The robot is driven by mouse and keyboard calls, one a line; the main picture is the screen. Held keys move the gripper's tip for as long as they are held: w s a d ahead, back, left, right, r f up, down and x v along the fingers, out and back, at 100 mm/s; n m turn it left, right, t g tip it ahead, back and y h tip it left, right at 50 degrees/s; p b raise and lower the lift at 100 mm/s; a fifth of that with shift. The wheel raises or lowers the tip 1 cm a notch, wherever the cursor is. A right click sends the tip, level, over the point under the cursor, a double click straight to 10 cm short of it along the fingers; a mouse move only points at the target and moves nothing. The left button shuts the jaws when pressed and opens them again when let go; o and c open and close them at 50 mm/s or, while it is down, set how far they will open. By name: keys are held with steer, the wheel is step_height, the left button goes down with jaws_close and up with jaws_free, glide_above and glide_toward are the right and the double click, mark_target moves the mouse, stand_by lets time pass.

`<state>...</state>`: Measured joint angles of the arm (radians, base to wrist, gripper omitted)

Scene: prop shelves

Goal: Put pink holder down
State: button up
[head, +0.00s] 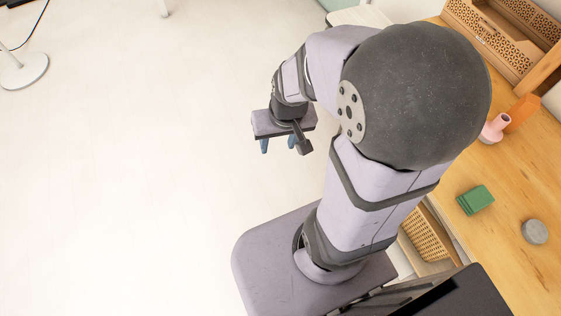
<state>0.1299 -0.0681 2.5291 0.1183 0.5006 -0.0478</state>
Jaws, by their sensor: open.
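A pink holder (493,130) with a round base and a narrow neck is at the right, on the wooden surface (505,240). It is beside an orange block-like object and partly hidden by the dark round joint of my arm. My gripper (278,145) is left of the arm, above the pale floor and well away from the pink holder.
An orange object (523,112) stands close to the pink holder. A green block (476,199) and a grey round object (535,232) are lower on the wooden surface. Perforated wooden trays (491,40) are at the top right. The floor (120,180) at left is largely clear.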

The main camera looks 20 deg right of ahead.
steer(key=s+a+n+g, duration=0.2)
steer(key=s, duration=0.3)
steer(key=shift+s+r, duration=0.2)
steer(key=shift+s, duration=0.2)
steer(key=shift+a, duration=0.1)
step_height(320, 180, up, 8)
steer(key=p, duration=0.8)
steer(key=shift+r, duration=0.25)
